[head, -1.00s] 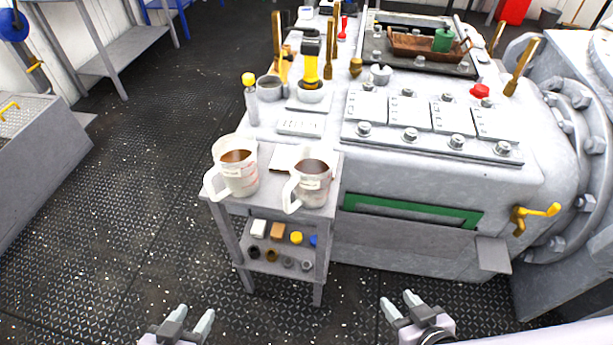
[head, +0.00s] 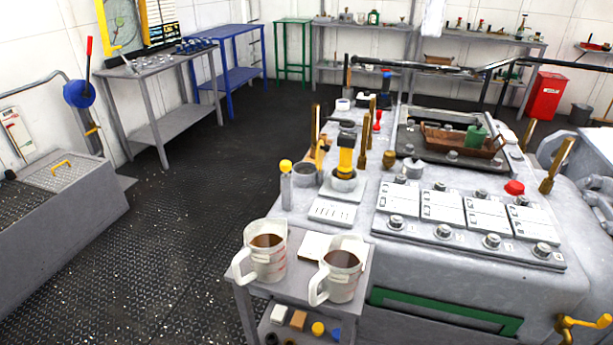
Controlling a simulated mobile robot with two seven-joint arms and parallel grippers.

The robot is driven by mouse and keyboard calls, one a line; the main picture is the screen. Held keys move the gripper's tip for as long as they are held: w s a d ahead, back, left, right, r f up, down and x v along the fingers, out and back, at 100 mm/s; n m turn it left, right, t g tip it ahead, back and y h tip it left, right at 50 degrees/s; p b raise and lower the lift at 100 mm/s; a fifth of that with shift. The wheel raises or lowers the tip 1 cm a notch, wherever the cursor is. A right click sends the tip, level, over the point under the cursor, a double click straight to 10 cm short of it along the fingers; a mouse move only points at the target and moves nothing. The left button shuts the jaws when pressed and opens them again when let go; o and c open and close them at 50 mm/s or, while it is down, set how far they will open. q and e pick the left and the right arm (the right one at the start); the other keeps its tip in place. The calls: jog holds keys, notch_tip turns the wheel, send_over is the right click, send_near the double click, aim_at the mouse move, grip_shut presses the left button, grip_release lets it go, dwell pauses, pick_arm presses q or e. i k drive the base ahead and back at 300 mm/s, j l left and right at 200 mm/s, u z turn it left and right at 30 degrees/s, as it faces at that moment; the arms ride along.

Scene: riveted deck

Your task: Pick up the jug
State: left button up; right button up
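Two white jugs with brown liquid stand upright on the small grey stand (head: 246,287) beside the machine. The left jug (head: 268,263) has red markings on its side and its handle faces left. The right jug (head: 343,281) stands close beside it, its handle also toward the left. Nothing touches either jug in the view. Neither of my grippers shows in the current head view.
The grey machine (head: 480,270) adjoins the stand on the right, with brass levers, a yellow-topped bottle (head: 286,186) and a wooden tray (head: 462,142) on top. A grey bench (head: 50,205) stands at left. The dark deck (head: 185,225) between is clear.

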aim_at(342, 258)
jog(key=j+z, duration=0.15)
jog(key=j, duration=0.4)
jog(key=j+z, duration=0.2)
jog(key=j, duration=0.35)
jog(key=j+z, duration=0.15)
jog(key=j, duration=0.35)
jog(key=j+z, duration=0.15)
jog(key=j, duration=0.4)
jog(key=k+j+z, duration=0.2)
jog(key=j, duration=0.35)
jog(key=j+z, duration=0.15)
jog(key=j, duration=0.35)
